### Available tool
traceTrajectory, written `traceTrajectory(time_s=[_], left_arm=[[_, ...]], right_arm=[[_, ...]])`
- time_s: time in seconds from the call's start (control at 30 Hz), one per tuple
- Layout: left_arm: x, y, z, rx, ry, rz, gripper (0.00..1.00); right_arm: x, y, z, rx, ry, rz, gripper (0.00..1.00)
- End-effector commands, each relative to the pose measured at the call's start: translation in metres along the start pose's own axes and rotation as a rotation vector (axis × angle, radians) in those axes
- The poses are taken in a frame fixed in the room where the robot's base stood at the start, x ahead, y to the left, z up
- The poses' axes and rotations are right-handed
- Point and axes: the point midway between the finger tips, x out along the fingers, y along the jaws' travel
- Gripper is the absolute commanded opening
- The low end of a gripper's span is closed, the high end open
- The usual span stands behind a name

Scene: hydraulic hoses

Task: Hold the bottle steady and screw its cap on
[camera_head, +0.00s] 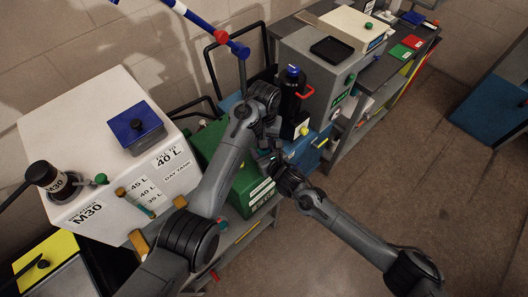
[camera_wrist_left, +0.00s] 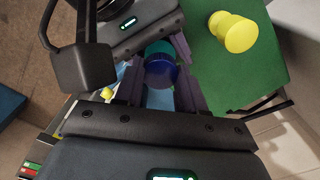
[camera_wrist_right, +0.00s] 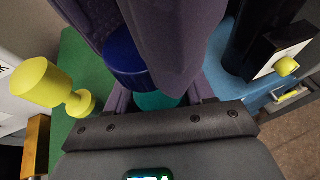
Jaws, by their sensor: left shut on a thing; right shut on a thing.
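A dark blue cap (camera_wrist_right: 124,55) sits between the fingers of my left gripper (camera_wrist_left: 160,88), which is shut on it; the cap also shows in the left wrist view (camera_wrist_left: 161,72). A teal bottle (camera_wrist_right: 156,100) is held by my right gripper (camera_wrist_right: 160,97), which is shut on it. Only a small part of the bottle shows. The cap is right against the teal bottle's end; whether threads are engaged is hidden. In the head view both grippers meet above the green box's right side, and the arms hide most of the bottle and cap.
A green box (camera_head: 250,187) lies below the grippers. A yellow knob-shaped object (camera_wrist_left: 234,32) stands on green close by. A black cylinder with a red handle (camera_head: 291,95) stands behind. A white M30 tank (camera_head: 80,150) is at left. Open floor (camera_head: 400,190) lies right.

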Motion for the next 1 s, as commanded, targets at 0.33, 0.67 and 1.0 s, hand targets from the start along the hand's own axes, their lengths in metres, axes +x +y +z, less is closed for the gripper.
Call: traceTrajectory(time_s=[0.33,0.67,1.0], left_arm=[[0.0,0.0,0.0,-0.004,0.0,0.0,0.58],[-0.001,0.0,0.0,-0.005,0.0,0.0,0.65],[-0.034,0.0,0.0,-0.005,0.001,0.001,0.65]], right_arm=[[0.0,0.0,0.0,0.0,0.0,0.0,0.0],[0.0,0.0,0.0,0.0,0.0,0.0,0.0],[0.0,0.0,0.0,0.0,0.0,0.0,0.0]])
